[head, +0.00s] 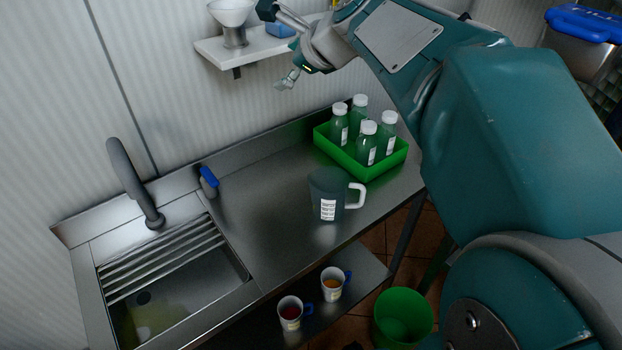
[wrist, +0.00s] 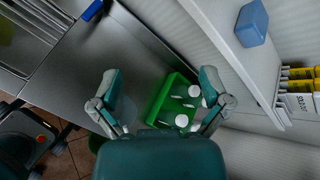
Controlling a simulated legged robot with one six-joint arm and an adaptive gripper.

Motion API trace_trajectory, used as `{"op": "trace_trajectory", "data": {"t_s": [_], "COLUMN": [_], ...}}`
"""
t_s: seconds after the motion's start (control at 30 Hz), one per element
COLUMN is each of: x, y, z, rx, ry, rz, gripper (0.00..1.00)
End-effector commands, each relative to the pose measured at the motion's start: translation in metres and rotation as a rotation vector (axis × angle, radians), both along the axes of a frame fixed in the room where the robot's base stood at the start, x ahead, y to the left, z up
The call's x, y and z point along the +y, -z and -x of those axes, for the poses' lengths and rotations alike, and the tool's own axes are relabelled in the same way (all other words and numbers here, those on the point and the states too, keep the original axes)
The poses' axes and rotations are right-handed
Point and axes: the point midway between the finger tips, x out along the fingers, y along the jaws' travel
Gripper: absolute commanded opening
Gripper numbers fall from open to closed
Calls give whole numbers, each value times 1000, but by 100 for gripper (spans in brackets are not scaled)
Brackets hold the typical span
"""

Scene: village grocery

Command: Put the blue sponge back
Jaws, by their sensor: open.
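The blue sponge (head: 281,31) lies on the white wall shelf (head: 255,48), beside a scale with a white bowl. In the wrist view the sponge (wrist: 251,24) is at the upper right, on the shelf (wrist: 228,48), apart from my fingers. My gripper (wrist: 159,76) is open and empty, its two fingers spread wide above the steel counter and the green crate. In the head view my gripper (head: 276,45) is in front of the shelf, one finger below the shelf level.
A green crate (head: 349,164) with several white-capped bottles and a grey pitcher (head: 327,195) stand on the steel counter (head: 262,205). The sink (head: 175,290) is at left with a grey tap (head: 130,180). Mugs (head: 291,313) stand on the lower shelf; a green bin (head: 403,318) is on the floor.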

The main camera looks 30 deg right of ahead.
Motion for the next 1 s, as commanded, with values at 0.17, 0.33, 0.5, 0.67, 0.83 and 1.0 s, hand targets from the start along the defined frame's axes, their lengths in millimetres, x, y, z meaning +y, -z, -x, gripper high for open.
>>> {"op": "trace_trajectory", "data": {"t_s": [0.17,0.33,0.5,0.67,0.83,1.0], "x": [49,70,72,69,68,68], "y": [48,98,143,165,168,168], "z": [75,145,203,228,231,230], "rx": [20,19,3,-7,-7,-7], "ry": [-424,-873,-1302,-1523,-1561,-1558], "rz": [521,986,1364,1536,1562,1560], "gripper": [97,97,97,97,97,97]}}
